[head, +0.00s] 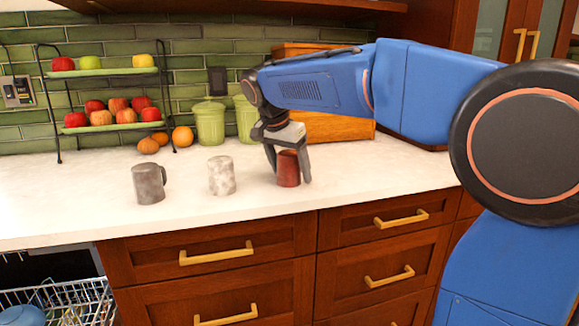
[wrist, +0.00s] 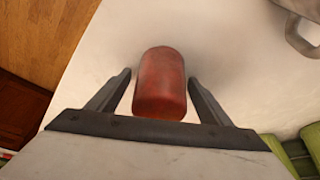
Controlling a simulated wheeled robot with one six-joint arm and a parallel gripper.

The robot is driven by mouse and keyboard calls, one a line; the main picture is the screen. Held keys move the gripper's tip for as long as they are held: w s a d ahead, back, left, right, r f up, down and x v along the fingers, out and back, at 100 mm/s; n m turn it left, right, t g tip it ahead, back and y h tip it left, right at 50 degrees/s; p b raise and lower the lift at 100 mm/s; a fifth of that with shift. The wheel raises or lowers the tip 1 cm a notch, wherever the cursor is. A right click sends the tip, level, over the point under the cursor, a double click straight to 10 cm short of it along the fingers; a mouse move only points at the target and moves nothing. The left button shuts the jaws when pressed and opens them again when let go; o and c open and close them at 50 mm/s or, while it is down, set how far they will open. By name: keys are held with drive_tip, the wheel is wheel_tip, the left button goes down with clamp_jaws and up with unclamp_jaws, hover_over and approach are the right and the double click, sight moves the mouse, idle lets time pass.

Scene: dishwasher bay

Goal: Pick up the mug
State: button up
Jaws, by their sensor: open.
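A grey mug (head: 149,184) with a handle on its right side stands on the white counter at the left in the head view. A pale mottled cup (head: 222,176) stands to its right, with no handle visible. A dark red cup (head: 288,169) stands upright on the counter, with no handle showing in either view. My gripper (head: 289,174) is open and pointing down, one finger on each side of the red cup. In the wrist view the red cup (wrist: 161,85) is between the spread fingers, with gaps on both sides.
A grey vessel with a handle (wrist: 300,28) is cut off in the wrist view; I cannot tell which one. Green canisters (head: 210,123), a wooden box (head: 330,128) and a fruit rack (head: 105,127) stand behind. The counter's front left is clear. A dish rack (head: 75,299) is below.

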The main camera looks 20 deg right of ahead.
drive_tip(key=c, duration=1.1)
drive_tip(key=shift+r, duration=0.1)
